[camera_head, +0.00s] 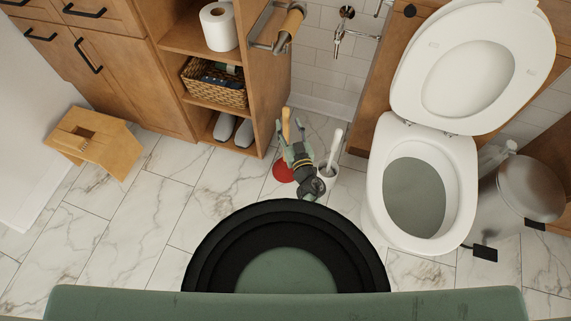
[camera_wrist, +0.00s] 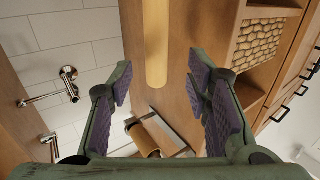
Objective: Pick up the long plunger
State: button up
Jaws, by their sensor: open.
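The long plunger has a light wooden handle (camera_head: 286,122) and a red cup (camera_head: 283,172) on the tiled floor, beside the wooden shelf unit. My gripper (camera_head: 291,140) is open and low over the floor at the plunger, covering part of it in the head view. In the wrist view the handle (camera_wrist: 156,45) comes down from the top edge, in line with the gap between my open fingers (camera_wrist: 160,78). I cannot tell whether any finger touches it. The cup is not visible there.
A white brush in a holder (camera_head: 328,172) stands just right of my gripper, with the toilet (camera_head: 425,130) beyond. The shelf unit (camera_head: 265,120) is close on the left, with a paper holder (camera_head: 290,27) on its side. A wooden stool (camera_head: 93,142) stands far left.

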aim_at(287, 118)
jog(key=x, duration=0.5)
jog(key=shift+w+d+f, duration=0.15)
jog(key=shift+w+f, duration=0.05)
jog(key=shift+w, duration=0.05)
grip_shut()
dwell(0.3)
jog(key=shift+r, duration=0.15)
